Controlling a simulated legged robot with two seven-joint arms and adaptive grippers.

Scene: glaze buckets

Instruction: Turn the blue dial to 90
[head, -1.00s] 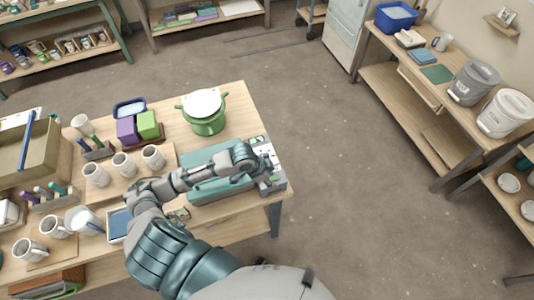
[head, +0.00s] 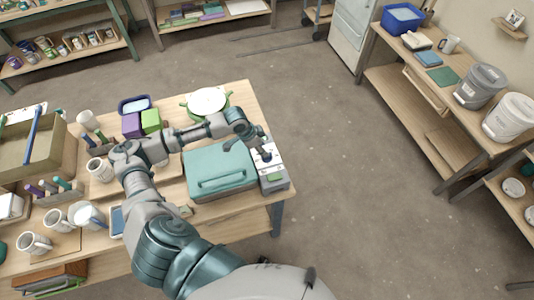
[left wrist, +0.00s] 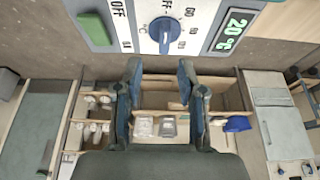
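The blue dial (left wrist: 167,30) sits on a pale control panel (left wrist: 140,12) in the left wrist view, with small numbers beside it that are only partly readable. A light mark shows on the dial; I cannot tell exactly which number it meets. A display (left wrist: 236,30) on the panel reads 20 °C, and a green switch (left wrist: 95,28) sits left of the dial. In the head view the panel (head: 274,180) is at the right end of the teal box (head: 218,170). My left gripper (left wrist: 160,75) is open and empty, its fingers apart from the dial. My right gripper is not in view.
A green pot (head: 208,102) stands behind the teal box on the wooden table. Purple and green blocks and white mugs (head: 100,168) are to the left. Open floor (head: 350,200) lies right of the table, before a shelf with grey and white buckets (head: 480,86).

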